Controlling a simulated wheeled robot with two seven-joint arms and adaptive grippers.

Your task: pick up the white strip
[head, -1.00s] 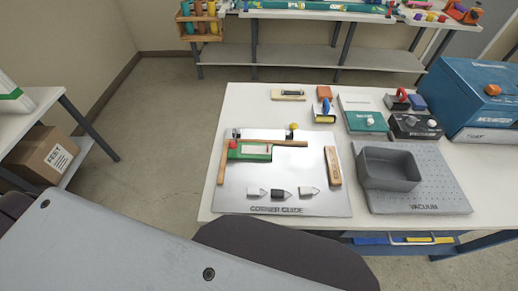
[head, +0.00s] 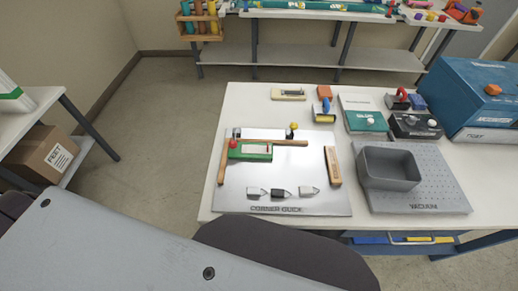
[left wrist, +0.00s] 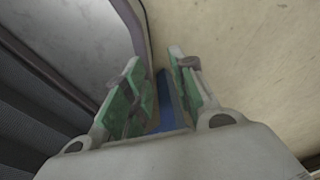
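I cannot tell for sure which thing is the white strip. A pale strip (head: 258,149) shows inside a green holder (head: 236,153) on the metal corner guide plate (head: 235,197). My left gripper (left wrist: 160,70) shows only in the left wrist view. Its green-padded fingers are apart, with no clear object held. A blue patch shows between them; I cannot tell what it is. My right gripper is in no view.
A grey bin (head: 388,168) stands on the perforated vacuum plate (head: 440,190). A blue box (head: 478,95) stands at the table's right. A side table (head: 40,102) is at the left, with a cardboard box (head: 47,153) below. Floor between the tables is clear.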

